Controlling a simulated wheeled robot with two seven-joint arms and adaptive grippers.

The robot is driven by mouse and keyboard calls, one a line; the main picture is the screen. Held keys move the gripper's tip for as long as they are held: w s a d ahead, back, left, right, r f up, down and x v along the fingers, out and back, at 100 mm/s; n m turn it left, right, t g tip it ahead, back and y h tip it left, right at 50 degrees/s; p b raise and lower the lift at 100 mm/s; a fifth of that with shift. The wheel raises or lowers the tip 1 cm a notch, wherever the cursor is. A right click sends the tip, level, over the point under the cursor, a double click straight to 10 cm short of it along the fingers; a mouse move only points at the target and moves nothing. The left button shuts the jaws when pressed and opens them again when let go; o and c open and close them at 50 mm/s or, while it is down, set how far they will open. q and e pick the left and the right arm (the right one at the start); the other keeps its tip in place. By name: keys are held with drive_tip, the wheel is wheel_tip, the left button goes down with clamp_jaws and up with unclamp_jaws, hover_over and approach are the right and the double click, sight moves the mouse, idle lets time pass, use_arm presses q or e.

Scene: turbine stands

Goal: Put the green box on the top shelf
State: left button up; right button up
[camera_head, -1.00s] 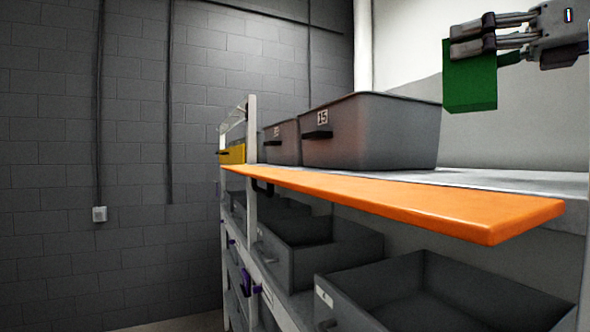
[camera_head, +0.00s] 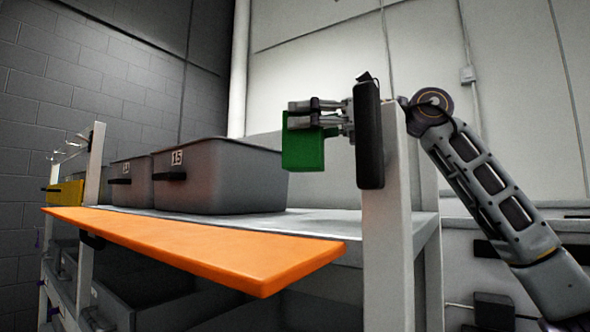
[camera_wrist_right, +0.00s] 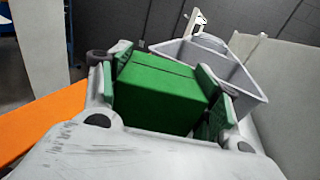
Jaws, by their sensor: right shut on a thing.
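The green box (camera_head: 303,148) is held in my right gripper (camera_head: 318,112), in the air above the top shelf (camera_head: 325,220), right of the large grey bin. In the head view the box's underside is clear of the shelf surface. In the right wrist view the green box (camera_wrist_right: 160,92) sits between the two fingers of my right gripper (camera_wrist_right: 165,95), which are shut on it. My left gripper is not in view.
A large grey bin (camera_head: 220,180) marked 15 and a smaller bin (camera_head: 132,183) stand on the top shelf. An orange board (camera_head: 200,245) runs along its front edge. A white post (camera_head: 388,220) rises at the right. Shelf surface between bin and post is free.

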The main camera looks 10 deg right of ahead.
hover_over(305, 170)
drive_tip(key=shift+w+d+f, duration=0.1)
drive_tip(key=shift+f, duration=1.05)
drive_tip(key=shift+w+d+f, duration=0.1)
drive_tip(key=shift+f, duration=1)
drive_tip(key=shift+a+f, duration=0.1)
drive_tip(key=shift+f, duration=2)
drive_tip(key=shift+f, duration=0.15)
drive_tip(key=o, duration=1.2)
